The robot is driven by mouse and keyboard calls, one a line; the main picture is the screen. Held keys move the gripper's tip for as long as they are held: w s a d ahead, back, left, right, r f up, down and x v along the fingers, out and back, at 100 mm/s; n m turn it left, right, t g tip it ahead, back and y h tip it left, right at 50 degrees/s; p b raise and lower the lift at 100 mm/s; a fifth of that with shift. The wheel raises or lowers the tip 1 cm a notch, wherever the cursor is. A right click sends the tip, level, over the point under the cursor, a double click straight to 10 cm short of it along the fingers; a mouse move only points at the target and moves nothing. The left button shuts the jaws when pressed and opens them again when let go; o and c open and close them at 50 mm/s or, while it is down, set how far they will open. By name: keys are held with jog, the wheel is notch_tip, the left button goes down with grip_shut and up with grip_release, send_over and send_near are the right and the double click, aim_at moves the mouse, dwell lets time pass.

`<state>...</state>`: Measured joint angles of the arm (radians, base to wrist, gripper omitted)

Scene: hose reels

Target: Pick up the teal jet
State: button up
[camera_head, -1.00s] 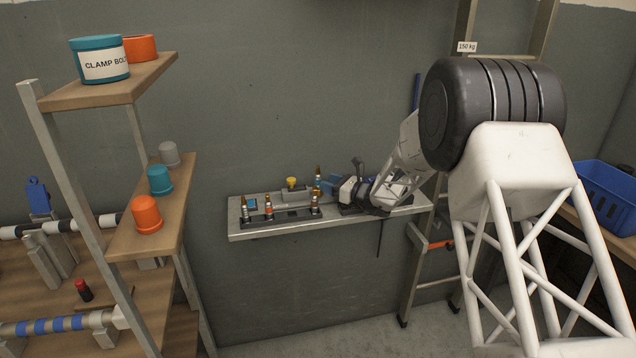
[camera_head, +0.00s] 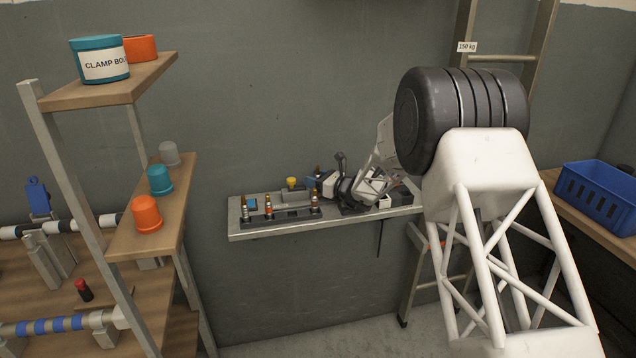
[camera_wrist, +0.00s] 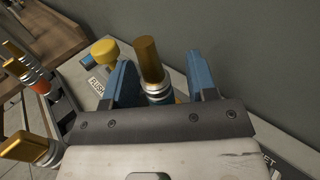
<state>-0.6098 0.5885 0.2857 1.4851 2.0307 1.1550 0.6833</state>
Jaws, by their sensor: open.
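The teal jet (camera_wrist: 151,62) stands in the wrist view with a brass tip and a teal band lower down. It shows between the two blue fingers of my gripper (camera_wrist: 161,72), with a visible gap on each side. Its lower end is hidden by the gripper body. My gripper is open. In the head view my gripper (camera_head: 318,184) is low over the right part of the wall shelf (camera_head: 275,230), and it covers most of the teal jet there.
Several other brass-tipped jets, such as one with an orange band (camera_head: 268,208), stand in a dark rack to the front left. A yellow knob (camera_head: 292,182) on a grey block is close by on the left, also in the wrist view (camera_wrist: 105,51). The wall is right behind.

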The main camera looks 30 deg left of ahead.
jog(key=shift+a, duration=0.1)
dwell(0.5)
grip_shut()
notch_tip(320, 180, up, 10)
dwell(1.0)
dwell(0.4)
